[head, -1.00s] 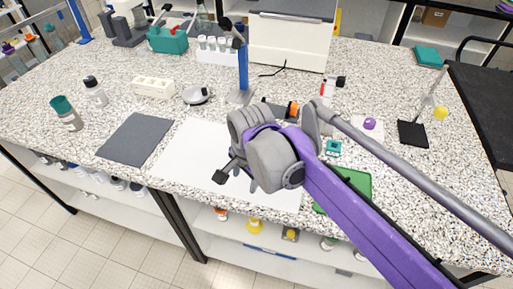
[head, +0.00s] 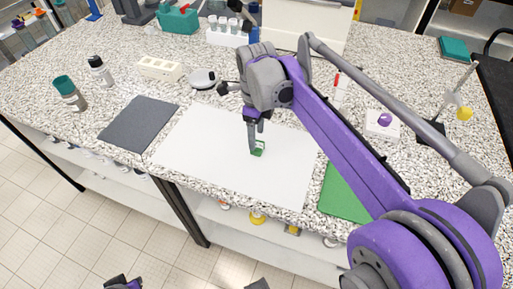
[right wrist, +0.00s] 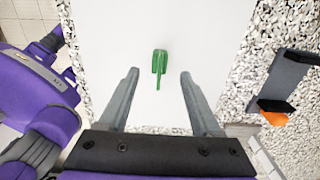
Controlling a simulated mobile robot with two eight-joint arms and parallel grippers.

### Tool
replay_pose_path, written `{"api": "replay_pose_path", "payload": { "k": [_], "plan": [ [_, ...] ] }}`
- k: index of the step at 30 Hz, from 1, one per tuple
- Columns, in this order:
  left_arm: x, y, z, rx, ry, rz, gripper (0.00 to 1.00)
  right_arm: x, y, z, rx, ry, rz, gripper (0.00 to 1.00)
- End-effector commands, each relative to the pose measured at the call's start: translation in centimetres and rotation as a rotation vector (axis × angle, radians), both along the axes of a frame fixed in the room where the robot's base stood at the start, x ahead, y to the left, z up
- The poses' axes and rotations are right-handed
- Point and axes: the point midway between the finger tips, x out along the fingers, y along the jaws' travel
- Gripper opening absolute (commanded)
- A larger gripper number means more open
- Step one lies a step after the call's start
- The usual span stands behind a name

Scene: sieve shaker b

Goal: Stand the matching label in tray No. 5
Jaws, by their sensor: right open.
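A small green piece (head: 259,148), perhaps the label, is on the white sheet (head: 200,150); no writing on it is readable. My right gripper (head: 253,148) is over the sheet beside this piece. In the right wrist view, my right gripper (right wrist: 159,78) has its fingers wide apart, with the green piece (right wrist: 160,62) ahead between the fingertip lines and not gripped. A dark and purple part at the bottom edge of the head view may be my left gripper (head: 124,284); its jaws cannot be made out. No tray number is readable.
A flat green tray or mat (head: 342,195) lies right of the sheet, partly behind my arm. A dark grey mat (head: 138,122) lies left. Bottles (head: 69,93), a white block (head: 160,68) and a tube rack (head: 228,37) stand farther back. A purple-knobbed item (head: 383,121) is at right.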

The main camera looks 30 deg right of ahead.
Motion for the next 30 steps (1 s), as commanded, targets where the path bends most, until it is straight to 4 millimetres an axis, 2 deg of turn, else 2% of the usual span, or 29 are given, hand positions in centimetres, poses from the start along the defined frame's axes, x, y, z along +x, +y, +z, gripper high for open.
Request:
{"api": "replay_pose_path", "payload": {
  "k": [9, 13, 19, 30],
  "plan": [
    [-0.1, 0.0, -0.4, 0.000, 0.001, 0.000, 0.00, -0.1, 0.1, -4.3, 0.000, 0.000, 0.001, 0.65],
    [-0.1, 0.0, -0.4, 0.000, 0.001, 0.000, 0.00, -0.1, 0.1, -5.1, 0.000, 0.000, 0.002, 0.65],
    [-0.1, 0.0, -0.4, 0.000, 0.001, 0.000, 0.00, -0.1, 0.1, -5.1, 0.000, -0.001, 0.002, 0.65],
    [-0.1, 0.0, -0.4, 0.000, 0.001, 0.000, 0.00, -0.1, 0.1, -5.1, 0.000, -0.001, 0.002, 0.00]
  ]
}}
